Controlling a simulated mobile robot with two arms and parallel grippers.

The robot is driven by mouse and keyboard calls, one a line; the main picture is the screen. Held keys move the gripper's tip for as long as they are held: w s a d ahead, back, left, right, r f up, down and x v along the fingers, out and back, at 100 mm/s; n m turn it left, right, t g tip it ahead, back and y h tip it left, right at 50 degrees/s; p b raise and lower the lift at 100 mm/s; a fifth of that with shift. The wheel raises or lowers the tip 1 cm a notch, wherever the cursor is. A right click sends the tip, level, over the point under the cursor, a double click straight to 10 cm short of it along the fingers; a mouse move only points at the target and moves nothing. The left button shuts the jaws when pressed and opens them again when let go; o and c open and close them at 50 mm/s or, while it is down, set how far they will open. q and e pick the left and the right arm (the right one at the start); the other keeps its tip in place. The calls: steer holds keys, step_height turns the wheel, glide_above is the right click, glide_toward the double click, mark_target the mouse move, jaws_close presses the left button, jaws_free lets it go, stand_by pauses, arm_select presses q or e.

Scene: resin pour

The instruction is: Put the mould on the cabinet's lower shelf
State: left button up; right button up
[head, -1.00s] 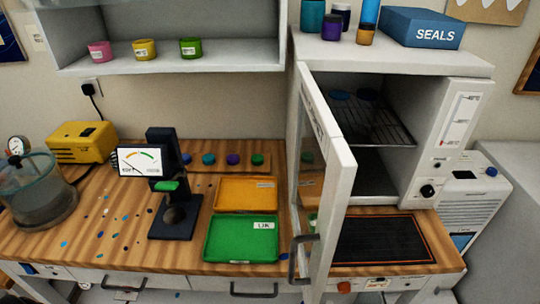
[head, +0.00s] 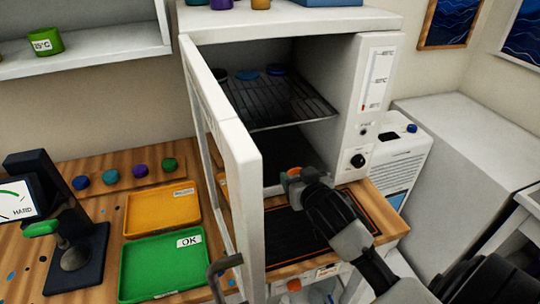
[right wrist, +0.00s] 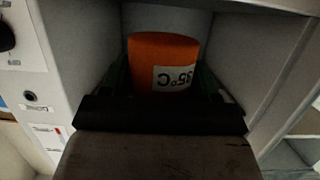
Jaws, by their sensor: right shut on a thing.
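My right gripper (head: 296,180) is shut on a small orange mould (head: 293,171). In the right wrist view the orange mould (right wrist: 163,62) sits between the fingers, with a white temperature label that appears upside down. The gripper holds it in front of the open cabinet (head: 292,30), near the lower part of its opening. Inside are a wire shelf (head: 285,106) with several blue pieces at its back, and a dark lower shelf (head: 275,155) under it. Whether the mould is past the cabinet's front edge, I cannot tell. My left gripper is not in view.
The cabinet door (head: 222,140) stands open to the left of the opening. A black mat (head: 290,235) lies on the bench before the cabinet. A green tray (head: 162,265) and an orange tray (head: 161,210) lie left of the door. A control panel (head: 371,110) flanks the opening.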

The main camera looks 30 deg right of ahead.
steer(key=w+d, duration=0.1)
steer(key=w, duration=0.4)
steer(key=w+d+p, duration=0.1)
steer(key=w, duration=0.3)
steer(key=w+d+p, duration=0.1)
steer(key=w, duration=0.4)
steer(key=shift+w+d, duration=0.35)
steer(key=shift+d, duration=0.05)
steer(key=shift+w+f, duration=0.1)
steer(key=shift+f, duration=0.1)
step_height(320, 180, down, 3)
steer(key=shift+p, duration=0.55)
steer(key=shift+f, duration=0.1)
steer(key=shift+f, duration=0.1)
steer(key=shift+f, duration=0.15)
steer(key=o, duration=1)
